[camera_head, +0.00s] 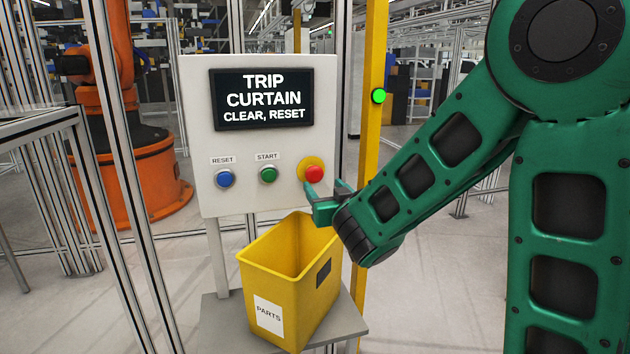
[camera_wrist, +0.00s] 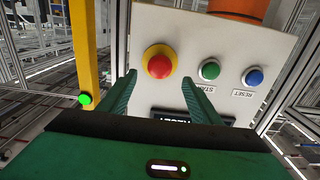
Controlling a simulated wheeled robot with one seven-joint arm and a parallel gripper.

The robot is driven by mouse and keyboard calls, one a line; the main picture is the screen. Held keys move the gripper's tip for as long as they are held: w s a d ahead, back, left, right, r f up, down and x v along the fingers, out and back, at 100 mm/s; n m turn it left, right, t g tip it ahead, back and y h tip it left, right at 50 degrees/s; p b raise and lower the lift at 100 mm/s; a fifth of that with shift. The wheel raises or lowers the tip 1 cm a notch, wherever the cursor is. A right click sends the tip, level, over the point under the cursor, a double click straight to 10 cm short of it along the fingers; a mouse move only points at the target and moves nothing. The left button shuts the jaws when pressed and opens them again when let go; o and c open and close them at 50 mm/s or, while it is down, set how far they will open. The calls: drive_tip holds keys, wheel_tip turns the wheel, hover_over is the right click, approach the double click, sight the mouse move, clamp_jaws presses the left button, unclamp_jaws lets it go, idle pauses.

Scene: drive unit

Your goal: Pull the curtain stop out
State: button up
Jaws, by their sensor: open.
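The red stop button (camera_head: 314,174) sits on a round yellow collar at the lower right of the white control panel (camera_head: 200,130). It also shows in the wrist view (camera_wrist: 159,66), upper middle, between the two finger lines. Whether it is pressed in cannot be told. My gripper (camera_head: 327,189) is open and empty, just in front of and slightly below and right of the button in the head view. In the wrist view its fingers stand on both sides of the button and do not appear to touch it.
A green START button (camera_head: 268,174) and a blue RESET button (camera_head: 225,179) lie left of it. A screen (camera_head: 262,98) reads "TRIP CURTAIN CLEAR, RESET". A yellow PARTS bin (camera_head: 252,278) stands below. A yellow post (camera_head: 374,45) with a lit green lamp (camera_head: 378,96) stands right.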

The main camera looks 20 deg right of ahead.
sight(316, 176)
drive_tip(key=w, duration=0.8)
drive_tip(key=shift+c, duration=0.6)
drive_tip(key=c, duration=1.3)
drive_tip(key=shift+s+d, duration=0.1)
drive_tip(key=shift+s, duration=0.65)
drive_tip(key=shift+c, duration=0.2)
drive_tip(key=o, duration=1.5)
drive_tip(key=shift+c, duration=0.2)
drive_tip(key=shift+s, duration=0.1)
drive_tip(key=s, duration=1)
drive_tip(key=shift+s, duration=0.25)
